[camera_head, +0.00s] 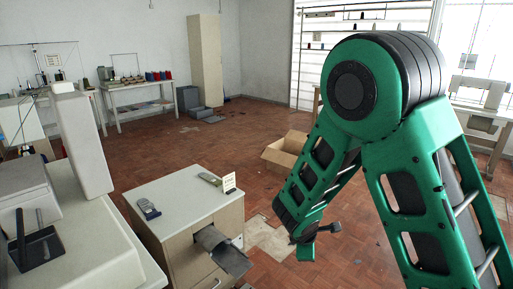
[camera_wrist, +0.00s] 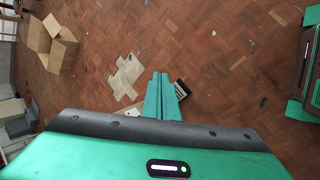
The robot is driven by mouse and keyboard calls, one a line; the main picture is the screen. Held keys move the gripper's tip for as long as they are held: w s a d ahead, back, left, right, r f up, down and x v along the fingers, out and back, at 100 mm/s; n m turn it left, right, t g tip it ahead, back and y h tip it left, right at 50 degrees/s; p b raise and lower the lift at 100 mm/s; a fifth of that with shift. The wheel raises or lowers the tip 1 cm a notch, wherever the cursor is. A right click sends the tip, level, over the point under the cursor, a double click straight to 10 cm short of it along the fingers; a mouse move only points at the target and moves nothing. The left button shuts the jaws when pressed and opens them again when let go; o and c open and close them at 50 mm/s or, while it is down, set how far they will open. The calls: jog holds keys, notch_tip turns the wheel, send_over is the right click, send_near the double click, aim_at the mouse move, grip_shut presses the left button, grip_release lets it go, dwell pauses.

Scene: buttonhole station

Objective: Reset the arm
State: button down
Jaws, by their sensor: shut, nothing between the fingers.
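My arm is green and black and stands folded on the right of the head view, with its elbow high. My gripper is hard to make out in the head view, where the forearm slopes down to the left and ends beside the cabinet. In the wrist view my gripper (camera_wrist: 162,97) shows as two green fingers lying together over the floor. It is shut and holds nothing.
A small cabinet (camera_head: 180,194) with an open drawer (camera_head: 222,249) stands left of my forearm. A cardboard box (camera_head: 286,151) lies open on the brick-patterned floor. The middle floor is mostly clear.

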jog(key=s+d+r+m+g, duration=0.2)
jog(key=s+d+r+m, duration=0.4)
jog(key=d, duration=0.3)
jog(key=s+d+r+m+g, duration=0.2)
jog(key=s+d+r+m, duration=0.35)
jog(key=d, duration=0.35)
jog(key=s+d+r+m+y, duration=0.1)
jog(key=s+r+m, duration=0.1)
jog(key=s, duration=0.5)
jog(key=s+d+r+m+g+y, duration=0.1)
jog(key=s+d+r+m, duration=0.1)
jog(key=s+m, duration=0.3)
jog(key=s+d+r+m+y, duration=0.1)
jog(key=s+d+r+m, duration=0.1)
jog(key=s, duration=0.8)
notch_tip(320, 180, up, 2)
jog(key=shift+s+d+r+m+g, duration=0.1)
jog(key=shift+s+d+m+g, duration=0.15)
jog(key=shift+m, duration=0.6)
